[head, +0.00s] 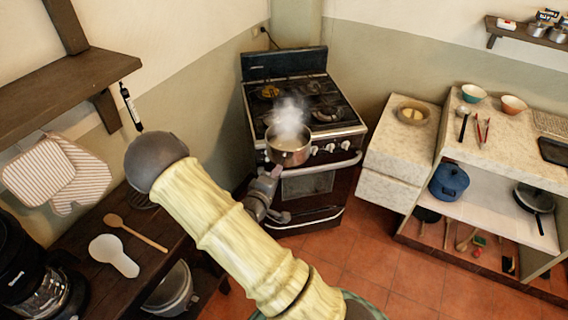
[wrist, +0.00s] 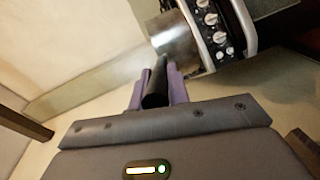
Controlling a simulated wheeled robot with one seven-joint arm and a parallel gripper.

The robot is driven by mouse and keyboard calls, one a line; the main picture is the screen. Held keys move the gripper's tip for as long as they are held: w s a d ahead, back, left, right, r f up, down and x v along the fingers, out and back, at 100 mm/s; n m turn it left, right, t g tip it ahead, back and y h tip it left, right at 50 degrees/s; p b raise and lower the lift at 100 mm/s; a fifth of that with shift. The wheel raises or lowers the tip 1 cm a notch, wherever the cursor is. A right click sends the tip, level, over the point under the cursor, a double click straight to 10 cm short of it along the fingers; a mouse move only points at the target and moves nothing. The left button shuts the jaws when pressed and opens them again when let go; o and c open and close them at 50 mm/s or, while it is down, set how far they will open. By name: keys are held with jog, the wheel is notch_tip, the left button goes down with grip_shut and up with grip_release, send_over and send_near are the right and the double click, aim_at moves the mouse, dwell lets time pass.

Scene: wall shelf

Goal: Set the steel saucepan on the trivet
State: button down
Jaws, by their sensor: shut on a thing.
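The steel saucepan (head: 289,150) is steaming and looks level, in front of or over the stove's front edge in the head view. Its steel side (wrist: 178,42) shows beside the stove knobs in the wrist view. My gripper (head: 268,177) is shut on the pan's black handle (wrist: 156,82), with a finger on each side of it. A dark round slatted piece, which looks like the trivet (head: 139,199), lies on the dark wooden counter at the left. My arm hides part of it.
The stove (head: 307,105) stands behind the pan. The wooden counter holds a wooden spoon (head: 136,232), a white spoon rest (head: 113,255) and a coffee maker (head: 28,275). A wooden shelf (head: 62,88) juts out above it. A stone counter (head: 400,140) stands right.

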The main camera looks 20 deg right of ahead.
jog(key=s+a+f+n+t+y, duration=0.3)
jog(key=a+f, duration=0.5)
jog(key=f, duration=0.3)
jog(key=s+y, duration=0.1)
jog(key=s, duration=0.1)
jog(key=shift+s+a+n, duration=0.25)
jog(key=shift+s+n, duration=0.05)
jog(key=shift+s, duration=0.05)
jog(key=shift+w, duration=0.1)
